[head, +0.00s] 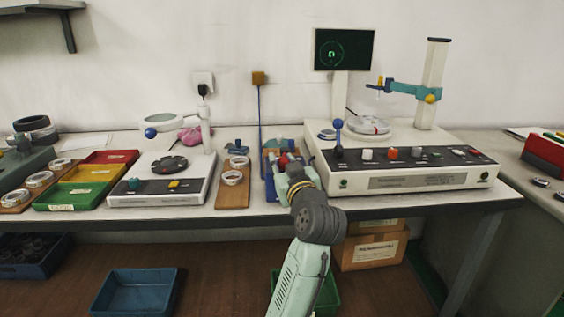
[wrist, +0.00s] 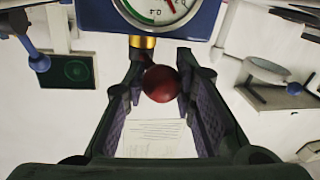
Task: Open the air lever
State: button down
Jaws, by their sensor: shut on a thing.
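The air lever ends in a red ball knob (wrist: 162,83), seen in the middle of the wrist view. Above it there are a brass fitting (wrist: 143,42) and a blue-framed pressure gauge (wrist: 165,10). My gripper (wrist: 163,88) is shut on the red knob, with one ridged finger on each side. In the head view my gripper (head: 289,172) is at the blue air unit (head: 270,165) at the middle of the bench, the red knob (head: 283,160) just showing. The arm and gripper hide most of the lever and the unit's front.
Right of my gripper stands a measuring machine (head: 410,182) with a blue-ball lever (head: 338,126). To the left are a wooden board (head: 232,195) with a ring and a magnifier device (head: 160,199). Colored trays (head: 85,182) lie farther left. Bare bench is narrow around the unit.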

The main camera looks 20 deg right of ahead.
jog(key=shift+w+a+r, duration=0.1)
jog(key=shift+a, duration=0.05)
jog(key=c, duration=1.6)
grip_release()
jog(key=shift+c, duration=0.2)
jog(key=o, duration=0.3)
jog(key=s, duration=1.2)
jog(key=shift+a, duration=0.4)
